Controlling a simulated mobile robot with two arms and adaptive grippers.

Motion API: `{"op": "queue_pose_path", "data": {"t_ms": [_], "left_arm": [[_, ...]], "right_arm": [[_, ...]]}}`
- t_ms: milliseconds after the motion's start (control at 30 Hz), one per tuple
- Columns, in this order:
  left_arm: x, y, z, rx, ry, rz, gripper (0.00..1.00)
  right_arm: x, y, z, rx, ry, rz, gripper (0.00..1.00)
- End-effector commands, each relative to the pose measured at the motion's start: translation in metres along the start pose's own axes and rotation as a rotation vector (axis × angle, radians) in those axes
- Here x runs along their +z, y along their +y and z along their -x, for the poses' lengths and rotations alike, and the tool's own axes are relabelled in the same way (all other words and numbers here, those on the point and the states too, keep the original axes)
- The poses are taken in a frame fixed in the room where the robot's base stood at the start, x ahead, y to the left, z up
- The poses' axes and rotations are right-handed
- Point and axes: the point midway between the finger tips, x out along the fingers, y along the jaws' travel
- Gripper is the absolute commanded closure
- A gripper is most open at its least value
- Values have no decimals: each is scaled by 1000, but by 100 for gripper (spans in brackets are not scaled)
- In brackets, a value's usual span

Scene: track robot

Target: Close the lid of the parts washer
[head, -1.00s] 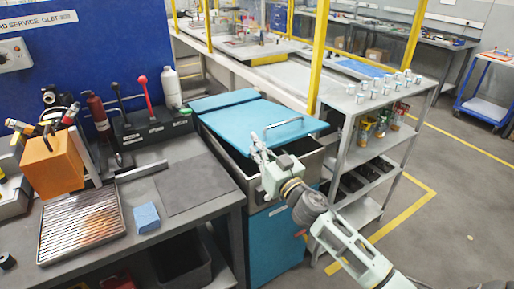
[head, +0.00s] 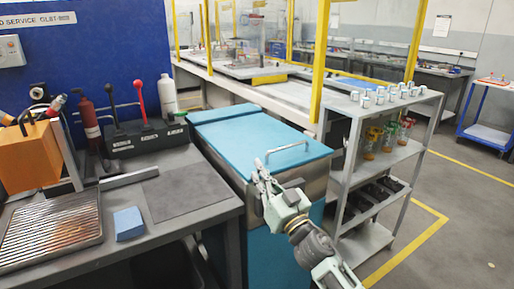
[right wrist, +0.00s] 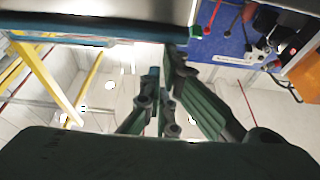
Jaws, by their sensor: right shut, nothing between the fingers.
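The parts washer (head: 262,240) is a blue cabinet with a steel basin at its top. Its blue lid (head: 250,140), with a metal bar handle (head: 287,150), lies down over the basin, and I see no clear gap under its front edge. My right gripper (head: 261,172) is shut and empty, at the front left part of the lid's edge; I cannot tell whether it touches. In the right wrist view its fingers (right wrist: 162,85) are together, near a blue edge (right wrist: 90,41) at the top. My left gripper is not in view.
A dark workbench (head: 180,215) at left holds an orange block (head: 28,157), a ribbed tray (head: 50,230) and a blue sponge (head: 128,223). A grey shelf rack (head: 385,158) with small jars stands close to the right of the washer.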

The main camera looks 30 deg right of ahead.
Motion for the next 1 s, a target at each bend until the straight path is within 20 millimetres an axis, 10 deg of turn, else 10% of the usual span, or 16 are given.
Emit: {"op": "queue_pose_path", "data": {"t_ms": [667,1000], "left_arm": [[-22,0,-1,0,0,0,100],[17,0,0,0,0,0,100]], "right_arm": [[19,0,8,4,12,-1,100],[-23,3,-15,0,29,2,100]]}}
